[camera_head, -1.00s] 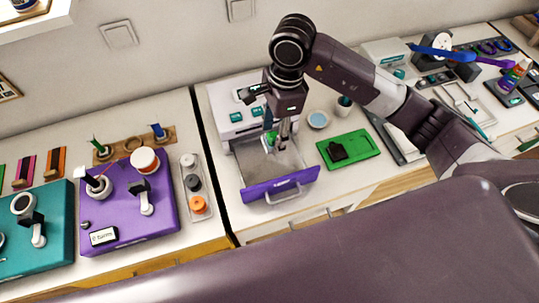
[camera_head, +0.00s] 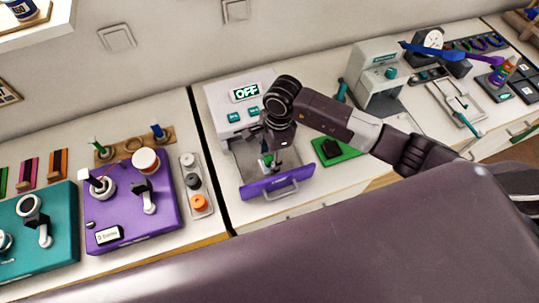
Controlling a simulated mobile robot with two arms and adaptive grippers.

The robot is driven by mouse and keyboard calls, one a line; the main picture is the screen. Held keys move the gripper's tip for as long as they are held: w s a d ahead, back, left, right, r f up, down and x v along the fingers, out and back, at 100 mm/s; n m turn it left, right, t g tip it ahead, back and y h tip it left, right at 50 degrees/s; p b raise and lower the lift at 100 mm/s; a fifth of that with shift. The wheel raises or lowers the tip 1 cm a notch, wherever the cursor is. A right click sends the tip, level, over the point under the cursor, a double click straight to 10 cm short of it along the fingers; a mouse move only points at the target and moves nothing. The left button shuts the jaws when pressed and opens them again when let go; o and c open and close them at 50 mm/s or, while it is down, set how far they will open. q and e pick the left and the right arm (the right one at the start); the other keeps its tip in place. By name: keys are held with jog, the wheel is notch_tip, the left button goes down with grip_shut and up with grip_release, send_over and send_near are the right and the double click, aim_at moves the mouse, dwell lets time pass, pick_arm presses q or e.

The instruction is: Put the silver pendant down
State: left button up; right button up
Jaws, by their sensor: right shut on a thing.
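My right gripper (camera_head: 271,163) points down into the open tray with a purple front (camera_head: 278,187), which sticks out of the white machine (camera_head: 222,103). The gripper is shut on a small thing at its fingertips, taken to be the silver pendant. The fingers and my wrist hide most of it, so its shape and colour do not show clearly. I cannot tell whether it touches the tray floor. A small green patch shows at the fingers. My left gripper is not in view.
A green mat (camera_head: 348,153) with a dark block (camera_head: 331,148) lies right of the tray, partly behind my arm. A purple board (camera_head: 128,226) and a tray of round pots (camera_head: 195,183) stand to the left.

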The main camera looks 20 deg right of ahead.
jog(key=shift+f, duration=0.2)
jog(key=o, duration=1.1)
jog(key=shift+o, duration=0.2)
jog(key=shift+r, duration=0.15)
jog(key=shift+r, duration=0.25)
notch_tip(320, 180, up, 12)
jog(key=d+b, duration=0.1)
jog(key=b, duration=0.1)
jog(key=shift+d+f+b, duration=0.2)
jog(key=shift+d+b, duration=0.05)
jog(key=shift+b, duration=0.15)
